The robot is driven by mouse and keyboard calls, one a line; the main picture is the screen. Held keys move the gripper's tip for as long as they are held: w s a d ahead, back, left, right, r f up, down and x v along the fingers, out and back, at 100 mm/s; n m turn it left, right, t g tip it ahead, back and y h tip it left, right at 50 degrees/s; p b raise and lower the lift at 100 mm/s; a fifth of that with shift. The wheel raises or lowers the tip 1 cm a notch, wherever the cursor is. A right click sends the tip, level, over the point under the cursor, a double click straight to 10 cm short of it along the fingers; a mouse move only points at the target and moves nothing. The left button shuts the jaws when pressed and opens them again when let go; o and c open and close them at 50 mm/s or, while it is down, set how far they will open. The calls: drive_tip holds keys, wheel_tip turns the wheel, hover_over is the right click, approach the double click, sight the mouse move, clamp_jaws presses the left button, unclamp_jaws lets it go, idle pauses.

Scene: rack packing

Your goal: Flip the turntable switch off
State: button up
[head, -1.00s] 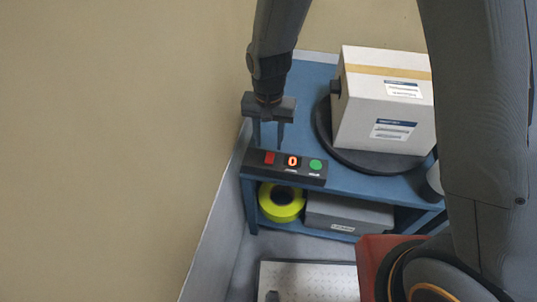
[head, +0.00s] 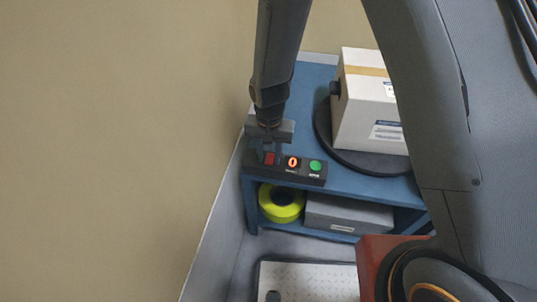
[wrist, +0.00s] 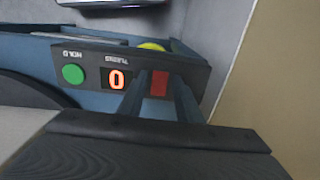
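The red switch (head: 269,158) is at the left end of a black control panel (head: 285,177) on the blue table's front edge. Beside it are a display (head: 293,162) showing an orange 0 and a green button (head: 315,165). My gripper (head: 268,154) points down at the red switch. In the wrist view my gripper (wrist: 157,80) is open, its fingers apart, with the red switch (wrist: 159,86) showing between their tips. I cannot tell whether they touch it. The dark round turntable (head: 322,128) carries a white box (head: 362,110).
The blue table (head: 310,75) has a lower shelf with a yellow-green tape roll (head: 281,201) and a grey box (head: 348,215). A wall stands close on the left. A perforated light plate (head: 315,282) lies below. My arm hides the box's right side.

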clamp_jaws()
drive_tip(key=shift+w+d+g+p, duration=0.1)
drive_tip(key=shift+w+g+p, duration=0.15)
drive_tip(key=shift+g+p, duration=0.25)
drive_tip(key=shift+w+g, duration=0.2)
drive_tip(key=shift+g, duration=0.4)
drive_tip(key=shift+g+b, duration=0.4)
drive_tip(key=shift+o, duration=1.5)
unclamp_jaws()
drive_tip(key=shift+r, duration=0.1)
drive_tip(key=b+v, duration=0.1)
drive_tip(key=v, duration=0.6)
drive_tip(key=shift+r, duration=0.35)
